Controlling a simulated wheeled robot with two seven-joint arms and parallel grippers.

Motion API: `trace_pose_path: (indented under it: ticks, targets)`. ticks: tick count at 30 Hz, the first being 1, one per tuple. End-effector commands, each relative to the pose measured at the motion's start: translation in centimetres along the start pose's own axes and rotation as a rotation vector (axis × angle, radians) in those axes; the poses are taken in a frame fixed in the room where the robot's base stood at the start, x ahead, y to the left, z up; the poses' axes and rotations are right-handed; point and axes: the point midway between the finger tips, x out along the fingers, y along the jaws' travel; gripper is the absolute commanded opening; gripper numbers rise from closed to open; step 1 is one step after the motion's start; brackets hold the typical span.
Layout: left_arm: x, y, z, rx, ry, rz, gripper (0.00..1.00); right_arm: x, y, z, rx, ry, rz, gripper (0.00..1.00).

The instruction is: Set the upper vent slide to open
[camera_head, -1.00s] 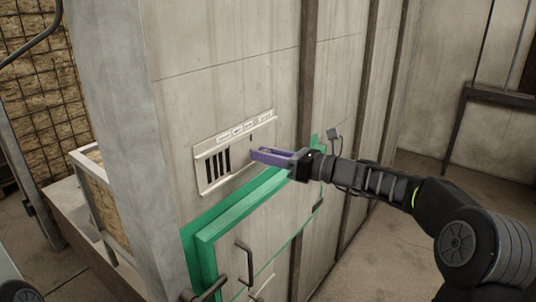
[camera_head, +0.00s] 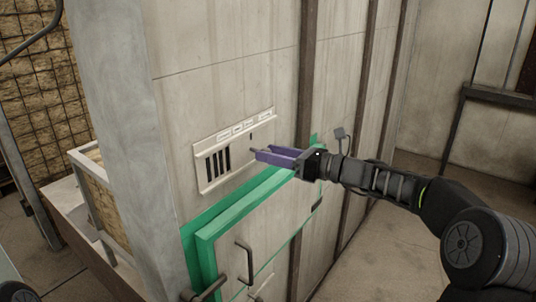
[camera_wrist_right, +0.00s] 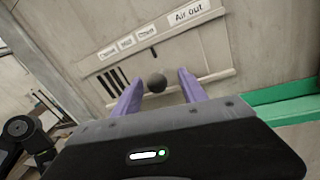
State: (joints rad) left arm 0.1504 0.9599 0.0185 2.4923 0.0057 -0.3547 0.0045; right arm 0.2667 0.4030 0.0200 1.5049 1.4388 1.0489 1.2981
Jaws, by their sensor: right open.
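The upper vent (camera_head: 205,184) is a pale framed panel on the concrete wall, with several dark slots uncovered at its left. Its slide plate covers the right part. In the right wrist view, the slide's dark round knob (camera_wrist_right: 157,82) shows between the fingers, below the label strip (camera_wrist_right: 147,32); the labels seem to read Closed, Half, Open, with Air out at the right. My right gripper (camera_head: 262,154) is open at the vent's right part; it also shows in the wrist view (camera_wrist_right: 158,84). Whether the fingers touch the knob cannot be told. My left gripper is not in view.
A green-framed door (camera_head: 243,205) with a dark handle (camera_head: 245,263) is just below the vent. A concrete post (camera_head: 115,120) stands at the left. A dark vertical wall strip (camera_head: 306,80) is right of the vent. Open floor (camera_head: 385,245) lies at the right.

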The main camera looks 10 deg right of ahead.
Motion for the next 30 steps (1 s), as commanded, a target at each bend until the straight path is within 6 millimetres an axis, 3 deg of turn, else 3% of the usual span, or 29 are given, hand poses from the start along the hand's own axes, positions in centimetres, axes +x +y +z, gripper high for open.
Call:
trace_pose_path:
  ticks: [6,12,30]
  targets:
    - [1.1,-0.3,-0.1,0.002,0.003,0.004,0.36,-3.8,-0.2,-0.2,-0.002,0.000,-0.005,0.50]
    - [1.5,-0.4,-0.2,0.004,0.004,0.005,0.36,-6.1,-0.1,0.0,-0.002,-0.001,-0.005,0.50]
    - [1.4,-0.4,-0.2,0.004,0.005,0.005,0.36,-6.4,-0.2,0.0,-0.032,0.001,-0.007,0.50]
